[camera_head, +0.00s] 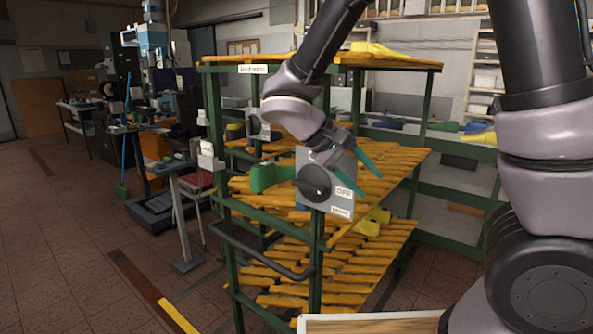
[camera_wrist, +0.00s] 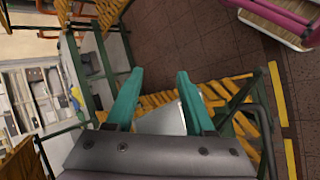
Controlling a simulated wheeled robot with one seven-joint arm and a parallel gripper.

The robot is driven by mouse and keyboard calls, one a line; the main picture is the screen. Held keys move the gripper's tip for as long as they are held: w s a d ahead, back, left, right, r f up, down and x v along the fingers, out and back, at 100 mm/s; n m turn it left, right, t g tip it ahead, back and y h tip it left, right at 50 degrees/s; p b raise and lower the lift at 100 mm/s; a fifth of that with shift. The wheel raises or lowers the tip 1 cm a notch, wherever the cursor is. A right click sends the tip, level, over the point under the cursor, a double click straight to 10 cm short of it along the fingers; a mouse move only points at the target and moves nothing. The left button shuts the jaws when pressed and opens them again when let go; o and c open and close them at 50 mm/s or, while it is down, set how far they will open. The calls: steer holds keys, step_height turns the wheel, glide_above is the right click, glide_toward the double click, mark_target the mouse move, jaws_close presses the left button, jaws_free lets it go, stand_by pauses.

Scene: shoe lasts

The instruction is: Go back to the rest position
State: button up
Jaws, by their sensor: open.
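My gripper (camera_head: 367,166) is at the front right of the rack, just behind and above a grey switch box marked OFF (camera_head: 318,188). Its two teal fingers are spread apart in the wrist view (camera_wrist: 160,88), with nothing held between them. A pale grey surface shows between and below the fingers there. In the head view my arm reaches in from the top right and bends down to the gripper. I cannot tell whether a finger touches the box.
The green-framed rack (camera_head: 432,66) has yellow slatted shelves, with a green last (camera_head: 268,177) and yellow lasts (camera_head: 372,222) on them. A thin metal stand (camera_head: 183,218) is to its left. The tiled floor (camera_head: 70,240) at left is largely clear.

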steer(key=s+d+r+m+t+y, duration=0.2)
steer(key=d+r+m+y, duration=0.2)
steer(key=r, duration=0.3)
steer(key=s+d+r+m+t+y, duration=0.2)
steer(key=d+r+m+t+y, duration=0.1)
steer(key=d+r+y, duration=0.3)
step_height(320, 180, up, 2)
steer(key=shift+s+d+r+m+t+y, duration=0.2)
steer(key=shift+s+d+m+t+y, duration=0.1)
steer(key=shift+s+d+m+y, duration=0.1)
